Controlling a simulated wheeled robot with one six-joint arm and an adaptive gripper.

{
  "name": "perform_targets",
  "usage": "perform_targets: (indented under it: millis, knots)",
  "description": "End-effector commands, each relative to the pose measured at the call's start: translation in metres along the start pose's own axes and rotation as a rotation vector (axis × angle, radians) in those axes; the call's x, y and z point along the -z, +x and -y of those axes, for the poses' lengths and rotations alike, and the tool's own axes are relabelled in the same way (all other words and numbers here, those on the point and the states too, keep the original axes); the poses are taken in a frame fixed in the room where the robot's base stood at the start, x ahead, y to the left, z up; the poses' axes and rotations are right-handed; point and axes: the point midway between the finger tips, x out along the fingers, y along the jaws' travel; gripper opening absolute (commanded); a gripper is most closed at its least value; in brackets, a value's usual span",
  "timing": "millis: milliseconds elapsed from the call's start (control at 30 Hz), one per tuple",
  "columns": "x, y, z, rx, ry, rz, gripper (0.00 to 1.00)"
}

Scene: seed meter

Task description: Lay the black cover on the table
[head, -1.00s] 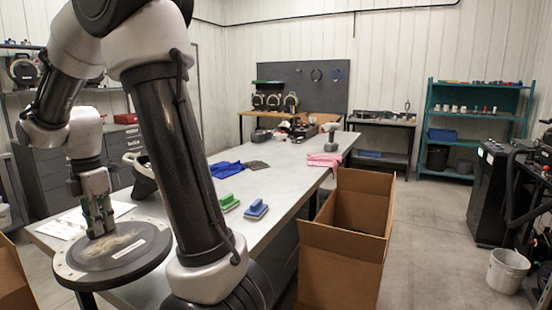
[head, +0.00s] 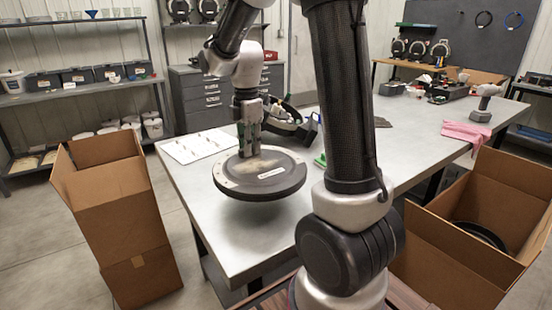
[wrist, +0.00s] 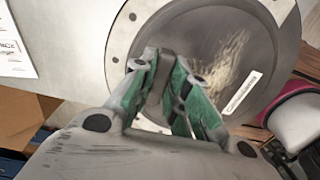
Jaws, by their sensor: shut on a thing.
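The black cover (head: 260,186) is a round dark disc with a lighter rim, a pale dusty patch and a white label. My gripper (head: 249,152) is shut on its upper middle and holds it about level. The cover is over the near end of the grey table (head: 190,185), with a shadow below it; it looks a little above the top. In the wrist view the cover (wrist: 195,25) fills the upper middle, and my green-padded fingers (wrist: 168,85) meet at it. What they grip is partly hidden.
White sheets (head: 198,146) lie left of the cover. A black open housing (head: 291,122) stands behind it. A cardboard box (head: 118,205) stands left of the table; another (head: 445,255) at right holds a dark round thing. A pink cloth (head: 467,133) lies farther right.

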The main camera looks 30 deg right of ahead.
Motion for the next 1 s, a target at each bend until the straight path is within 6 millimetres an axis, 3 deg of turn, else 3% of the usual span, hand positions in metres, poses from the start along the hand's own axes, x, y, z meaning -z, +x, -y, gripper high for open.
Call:
perform_targets:
  millis: [133,500,867,900,1000]
  knots:
    - [0.000,0.031,0.001,0.007,0.000,0.000,0.00]
    - [0.000,0.078,-0.001,0.004,0.000,0.000,0.00]
    - [0.000,0.084,-0.001,0.002,0.000,0.000,0.00]
    - [0.000,0.085,-0.001,0.002,0.000,0.000,0.18]
    - [0.000,0.085,-0.001,0.002,0.000,0.000,0.36]
